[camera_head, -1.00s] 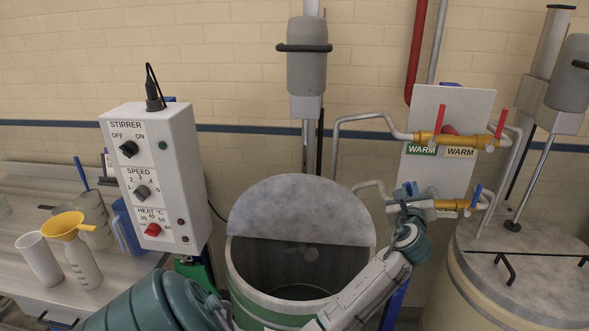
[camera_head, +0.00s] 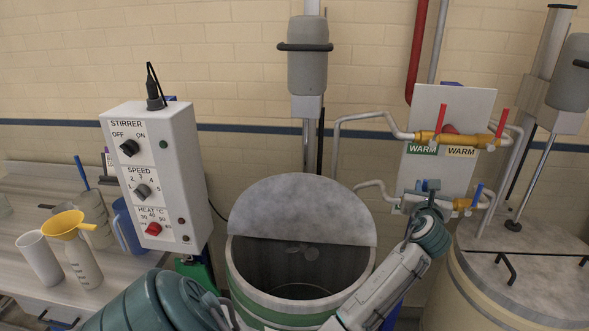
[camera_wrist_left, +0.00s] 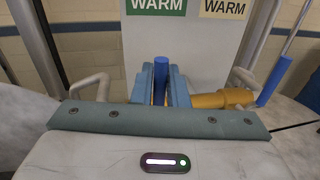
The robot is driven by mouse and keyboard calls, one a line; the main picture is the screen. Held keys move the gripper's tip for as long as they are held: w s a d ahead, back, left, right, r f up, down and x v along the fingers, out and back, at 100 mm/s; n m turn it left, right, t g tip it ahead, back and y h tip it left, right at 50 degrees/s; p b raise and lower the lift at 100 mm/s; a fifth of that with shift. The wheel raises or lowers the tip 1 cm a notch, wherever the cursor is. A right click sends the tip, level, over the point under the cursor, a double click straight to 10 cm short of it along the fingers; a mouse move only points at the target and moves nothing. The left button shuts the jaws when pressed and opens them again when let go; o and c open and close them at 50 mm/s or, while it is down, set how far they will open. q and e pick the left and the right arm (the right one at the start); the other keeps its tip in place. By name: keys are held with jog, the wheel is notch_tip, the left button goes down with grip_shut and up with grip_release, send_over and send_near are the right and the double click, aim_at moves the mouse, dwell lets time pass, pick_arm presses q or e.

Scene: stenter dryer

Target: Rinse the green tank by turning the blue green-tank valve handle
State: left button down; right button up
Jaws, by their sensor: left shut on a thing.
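The blue green-tank valve handle (camera_wrist_left: 161,80) stands upright between the two blue fingers of my left gripper (camera_wrist_left: 160,85) in the left wrist view. The gripper is shut on it. In the head view, my left gripper (camera_head: 428,186) is at the lower brass pipe, left of another blue handle (camera_head: 477,196), and hides most of the held handle. The green tank (camera_head: 300,306) stands below and to the left, with a grey half lid (camera_head: 302,212) and an open front half. My right gripper is not in view.
Red-handled valves (camera_head: 455,141) sit above, over green and cream WARM labels. A second tank (camera_head: 520,285) is at right. The stirrer control box (camera_head: 158,180) stands left of the green tank. A bench (camera_head: 85,315) with jugs and a yellow funnel (camera_head: 68,224) is at far left.

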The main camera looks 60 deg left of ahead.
pick_arm(q)
jog(key=c, duration=1.7)
grip_release()
jog(key=shift+c, duration=0.2)
jog(key=shift+o, duration=1.1)
jog(key=shift+w+d, duration=0.1)
jog(key=shift+w, duration=0.1)
jog(key=shift+d, duration=0.1)
jog(key=v, duration=1.1)
jog(key=shift+f, duration=0.1)
